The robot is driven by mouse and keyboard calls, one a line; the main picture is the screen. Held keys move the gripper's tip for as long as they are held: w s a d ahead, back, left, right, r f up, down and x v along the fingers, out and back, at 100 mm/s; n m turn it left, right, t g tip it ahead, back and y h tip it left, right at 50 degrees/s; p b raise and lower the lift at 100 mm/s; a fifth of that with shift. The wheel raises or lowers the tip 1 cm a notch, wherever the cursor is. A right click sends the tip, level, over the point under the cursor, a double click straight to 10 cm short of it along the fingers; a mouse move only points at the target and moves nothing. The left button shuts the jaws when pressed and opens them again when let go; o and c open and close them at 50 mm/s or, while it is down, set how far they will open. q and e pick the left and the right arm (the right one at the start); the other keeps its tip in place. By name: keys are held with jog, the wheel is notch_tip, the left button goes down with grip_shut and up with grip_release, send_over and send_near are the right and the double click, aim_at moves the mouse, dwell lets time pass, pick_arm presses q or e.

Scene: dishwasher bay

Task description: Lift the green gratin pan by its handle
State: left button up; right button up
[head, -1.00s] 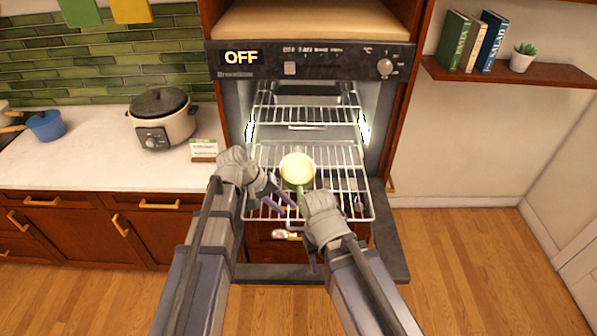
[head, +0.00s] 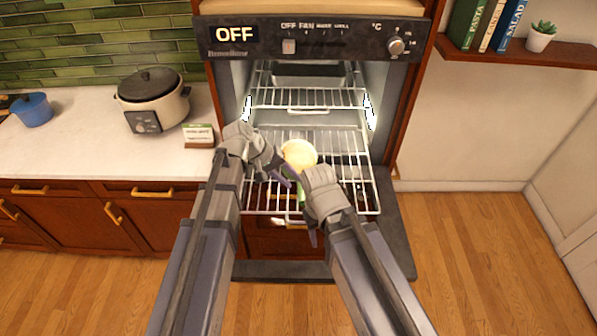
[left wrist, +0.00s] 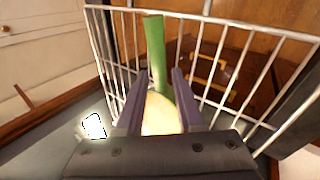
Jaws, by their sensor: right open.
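The gratin pan, cream inside (head: 299,155) with a green handle (head: 301,190), sits on the pulled-out lower rack, its handle toward me. My left gripper (head: 286,179) is just left of the handle. In the left wrist view, its two purple fingers (left wrist: 157,85) stand apart, with the green handle (left wrist: 156,45) rising between and beyond them. The cream inside (left wrist: 160,115) shows between the fingers; I cannot tell if they touch the pan. My right gripper (head: 311,225) is open and empty, at the right of the handle, partly hidden by its own wrist.
The wire rack (head: 345,210) extends over the open oven door (head: 395,230). A second rack (head: 310,98) is above. A counter at left holds a rice cooker (head: 150,98), a blue pot (head: 33,110) and a small sign (head: 199,134). Open floor lies at the right.

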aim_at(299, 185)
pick_arm(q)
jog(key=b+x, duration=0.3)
jog(key=x, duration=0.1)
jog(key=shift+d+f+b, duration=0.1)
jog(key=shift+f+b, duration=0.1)
jog(key=shift+b, duration=0.1)
pick_arm(e)
notch_tip(299, 185, down, 4)
jog(key=shift+r, duration=0.15)
pick_arm(q)
jog(key=shift+d+f+b, duration=0.3)
jog(key=shift+f, duration=0.05)
pick_arm(e)
jog(key=shift+f, duration=0.35)
pick_arm(q)
jog(key=shift+r, duration=0.1)
pick_arm(e)
jog(key=shift+r, duration=0.1)
pick_arm(q)
grip_shut()
